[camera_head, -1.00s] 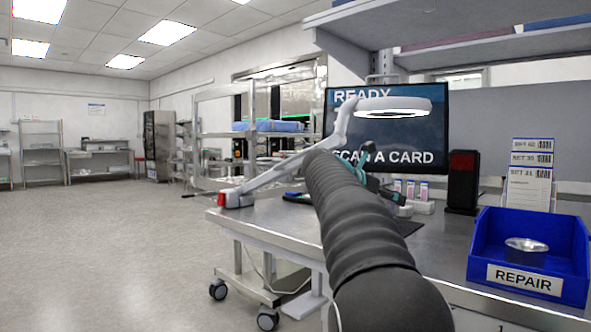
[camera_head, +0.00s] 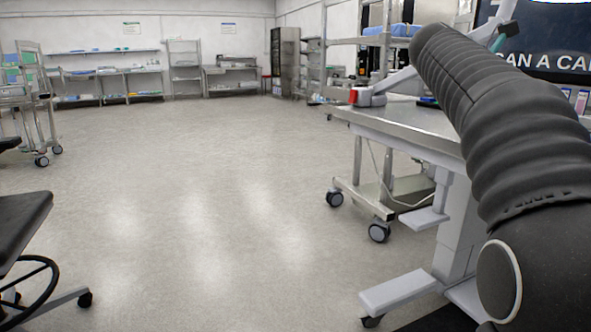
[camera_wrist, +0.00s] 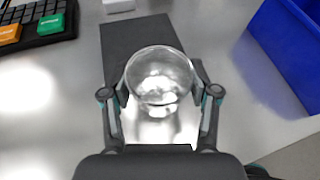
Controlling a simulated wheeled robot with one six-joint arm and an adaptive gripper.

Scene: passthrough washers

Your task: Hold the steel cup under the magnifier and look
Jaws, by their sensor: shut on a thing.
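My gripper (camera_wrist: 161,94) is in the wrist view, its two fingers closed on the sides of a shiny round steel cup (camera_wrist: 160,72). The cup is above a dark mat (camera_wrist: 128,38) on the bench, with a bright patch just below it in the picture. In the head view, my arm covers much of the right side, and my gripper and the cup are hidden. The magnifier's white jointed arm (camera_head: 396,83) rises from its base at the bench's left end. Its ring head is not clearly visible.
The steel bench (camera_head: 400,118) stands at the right, a wheeled cart beneath it. A stool (camera_head: 22,225) is at the left edge, with open floor between. In the wrist view, a blue bin (camera_wrist: 283,50) lies right and a keyboard (camera_wrist: 40,22) with coloured blocks upper left.

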